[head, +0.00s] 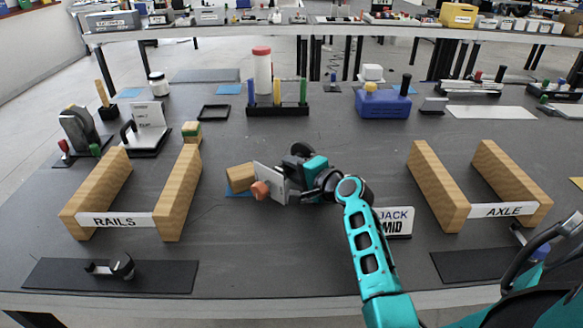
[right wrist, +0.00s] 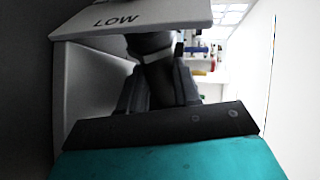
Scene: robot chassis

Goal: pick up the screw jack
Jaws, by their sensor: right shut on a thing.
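My right gripper (head: 291,183) reaches in from the lower right to the middle of the table. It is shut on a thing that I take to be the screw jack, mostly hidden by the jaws. In the right wrist view a dark post with a pale band (right wrist: 150,45) stands between the dark fingers (right wrist: 155,92). A pale plate marked LOW (right wrist: 150,14) lies across the top of that view. In the head view a grey plate (head: 271,178) is tilted in front of the fingers. A sign reading JACK MID (head: 398,222) stands right of the gripper. My left gripper is not in view.
A wooden block (head: 240,177) and an orange-brown cylinder (head: 260,190) are close left of the gripper. Wooden rails (head: 180,195) stand left, axle supports (head: 440,185) right. A black rack (head: 278,110) and a blue box (head: 382,103) stand behind. The front middle is clear.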

